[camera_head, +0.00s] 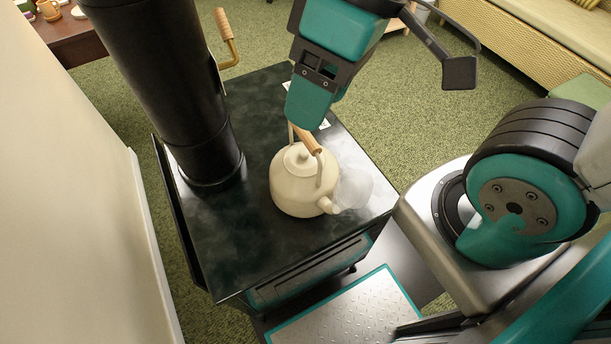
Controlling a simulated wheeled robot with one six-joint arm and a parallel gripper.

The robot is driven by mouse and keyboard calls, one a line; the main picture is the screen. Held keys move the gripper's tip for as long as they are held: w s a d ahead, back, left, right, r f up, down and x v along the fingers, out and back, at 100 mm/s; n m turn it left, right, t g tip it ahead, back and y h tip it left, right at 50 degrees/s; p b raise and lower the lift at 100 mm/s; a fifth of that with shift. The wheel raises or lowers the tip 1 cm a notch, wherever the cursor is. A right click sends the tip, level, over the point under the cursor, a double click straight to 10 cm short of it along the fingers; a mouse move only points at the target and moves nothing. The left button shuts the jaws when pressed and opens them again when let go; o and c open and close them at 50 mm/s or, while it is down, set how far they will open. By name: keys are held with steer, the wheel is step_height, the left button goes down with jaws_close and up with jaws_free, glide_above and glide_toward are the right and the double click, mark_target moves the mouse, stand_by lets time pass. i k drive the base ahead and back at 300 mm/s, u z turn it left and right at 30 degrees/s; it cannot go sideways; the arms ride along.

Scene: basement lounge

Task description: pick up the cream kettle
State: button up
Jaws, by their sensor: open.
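The cream kettle (297,184) stands upright on a black tabletop (230,240). Its wooden-grip handle (308,139) arches over the lid, and its spout points to the lower right, with a pale wisp like steam beside it. My gripper (305,112) hangs just above and behind the handle in the picture, its teal end close to the handle. The fingertips overlap the handle area, and I cannot tell whether they touch it. The gripper is open and holds nothing that I can see.
A thick black pipe (170,90) rises from the surface left of the kettle, with a wooden-handled brass lever (226,40) behind it. A cream wall (60,200) is at the left. A wicker sofa (550,40) stands at the back right. Green carpet lies around.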

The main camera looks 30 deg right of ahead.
mark_target(306, 181)
steer(key=z, duration=1.65)
steer(key=k, duration=1)
steer(key=u, duration=1.05)
steer(key=i, duration=0.5)
